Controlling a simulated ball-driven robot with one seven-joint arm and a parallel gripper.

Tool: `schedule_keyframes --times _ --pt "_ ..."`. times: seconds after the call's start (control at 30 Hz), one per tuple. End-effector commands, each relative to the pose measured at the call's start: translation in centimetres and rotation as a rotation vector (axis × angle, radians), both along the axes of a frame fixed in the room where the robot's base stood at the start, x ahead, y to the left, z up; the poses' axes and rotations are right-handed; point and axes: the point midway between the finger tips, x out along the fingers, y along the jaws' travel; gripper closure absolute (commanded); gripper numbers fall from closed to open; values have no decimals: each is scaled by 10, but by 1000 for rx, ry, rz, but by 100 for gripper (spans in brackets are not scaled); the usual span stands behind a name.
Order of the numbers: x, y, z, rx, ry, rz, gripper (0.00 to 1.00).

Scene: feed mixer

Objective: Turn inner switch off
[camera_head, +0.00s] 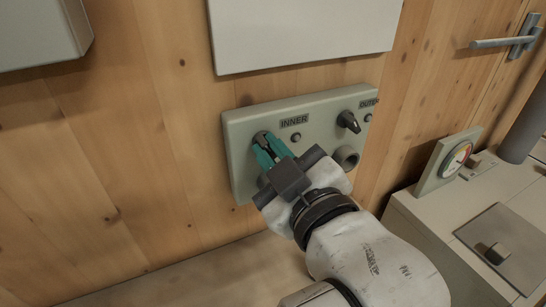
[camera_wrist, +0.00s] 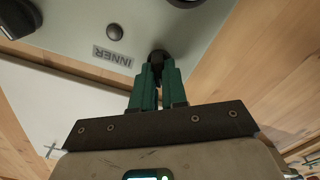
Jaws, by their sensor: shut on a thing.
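The inner switch (camera_wrist: 158,56) is a dark knob beside the INNER label on a pale grey-green control panel (camera_head: 240,178). The panel is fixed to the wooden wall. My gripper (camera_head: 265,142) has teal fingers and is shut on the inner switch. In the wrist view my gripper's fingertips (camera_wrist: 159,68) meet at the knob, which they partly hide. In the head view the fingers cover most of the knob, so its turned position cannot be told.
The OUTER knob (camera_head: 348,121) is on the panel's right side, above a round grey fitting (camera_head: 346,157). A small round button (camera_head: 296,137) sits below the INNER label. A gauge (camera_head: 457,158) stands on a grey cabinet (camera_head: 425,222) at right. A door handle (camera_head: 505,42) is at top right.

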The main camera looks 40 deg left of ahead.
Motion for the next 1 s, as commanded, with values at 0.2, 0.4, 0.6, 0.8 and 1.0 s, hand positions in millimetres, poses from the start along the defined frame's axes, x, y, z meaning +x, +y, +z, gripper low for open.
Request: schedule_keyframes --times 0.2,0.4,0.6,0.8,1.0 --pt "0 0 -1 -18 -38 0 100" --pt "0 0 0 -21 -47 0 100" --pt "0 0 0 -21 -47 0 100" --pt "0 0 0 -20 -46 0 72" --pt "0 0 0 -20 -45 0 62"
